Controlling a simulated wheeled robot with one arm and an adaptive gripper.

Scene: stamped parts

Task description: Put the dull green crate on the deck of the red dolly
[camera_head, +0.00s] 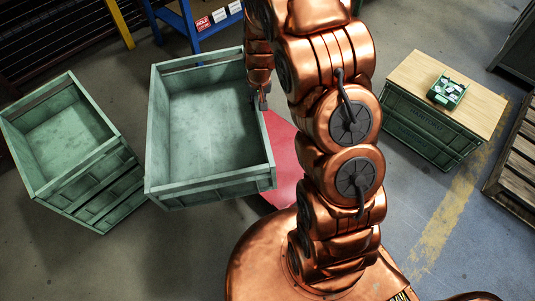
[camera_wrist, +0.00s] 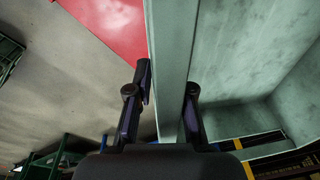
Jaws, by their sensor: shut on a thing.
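The dull green crate (camera_head: 212,187) is open-topped and empty, left of my arm in the head view. My gripper (camera_head: 262,98) is shut on its right side wall. In the wrist view my gripper (camera_wrist: 168,95) has one finger on each side of that wall, and the crate's pale inside (camera_wrist: 235,60) shows on the right. The red dolly (camera_head: 284,150) shows as a red patch between the crate and my arm, which hide much of it. The dolly's red deck (camera_wrist: 112,22) also shows at the top left of the wrist view, outside the crate wall. I cannot tell the gap beneath the crate.
A dark green chest (camera_head: 425,130) with a wooden top bears a small green bin (camera_head: 447,92) on the right. A wooden pallet (camera_head: 518,165) is at the right edge. A blue rack (camera_head: 190,25) stands behind.

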